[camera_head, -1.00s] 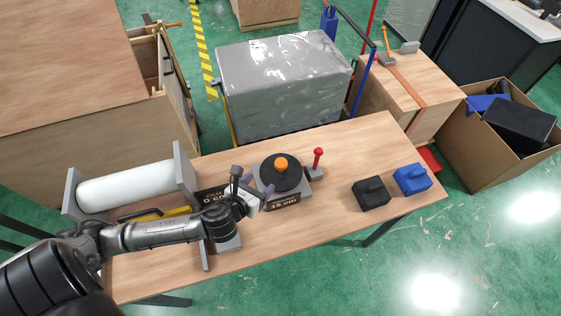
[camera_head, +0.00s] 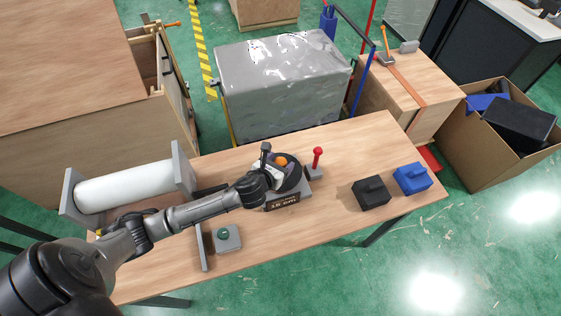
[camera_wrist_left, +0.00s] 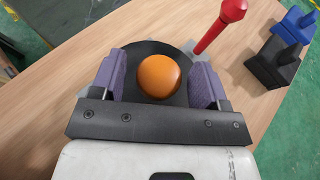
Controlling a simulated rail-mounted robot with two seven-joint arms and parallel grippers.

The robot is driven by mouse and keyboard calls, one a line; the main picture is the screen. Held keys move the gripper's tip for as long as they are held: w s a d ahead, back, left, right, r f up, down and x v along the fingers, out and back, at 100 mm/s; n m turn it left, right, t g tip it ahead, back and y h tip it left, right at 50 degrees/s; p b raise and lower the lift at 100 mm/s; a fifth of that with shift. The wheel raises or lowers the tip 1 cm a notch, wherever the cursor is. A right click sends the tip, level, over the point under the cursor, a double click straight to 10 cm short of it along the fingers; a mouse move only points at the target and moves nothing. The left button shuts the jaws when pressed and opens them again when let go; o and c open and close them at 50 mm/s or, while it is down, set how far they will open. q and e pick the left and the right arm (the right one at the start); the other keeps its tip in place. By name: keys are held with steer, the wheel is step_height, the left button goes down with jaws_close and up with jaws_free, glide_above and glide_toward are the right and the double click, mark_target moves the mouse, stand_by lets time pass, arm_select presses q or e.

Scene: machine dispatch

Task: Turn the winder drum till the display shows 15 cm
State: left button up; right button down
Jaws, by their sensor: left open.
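The winder drum is a black disc (camera_head: 294,183) with an orange knob (camera_head: 281,160) on top, on a grey base on the table. A front plate (camera_head: 284,202) on this base reads 15 cm. My left gripper (camera_head: 272,168) is over the drum. In the left wrist view its purple fingers (camera_wrist_left: 157,82) are open, one on each side of the orange knob (camera_wrist_left: 158,76), with gaps visible. The black disc (camera_wrist_left: 150,48) shows around it. The dark display left of the drum is mostly hidden by my arm; its number cannot be read now. My right gripper is not in view.
A red-knobbed lever (camera_head: 318,158) stands close right of the drum. A black block (camera_head: 371,193) and a blue block (camera_head: 412,179) sit further right. A white roll (camera_head: 130,185) lies at the left on a grey stand. A green button box (camera_head: 228,238) is in front.

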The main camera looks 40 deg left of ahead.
arm_select(q)
steer(key=shift+w+f, duration=0.1)
steer(key=shift+w, duration=0.25)
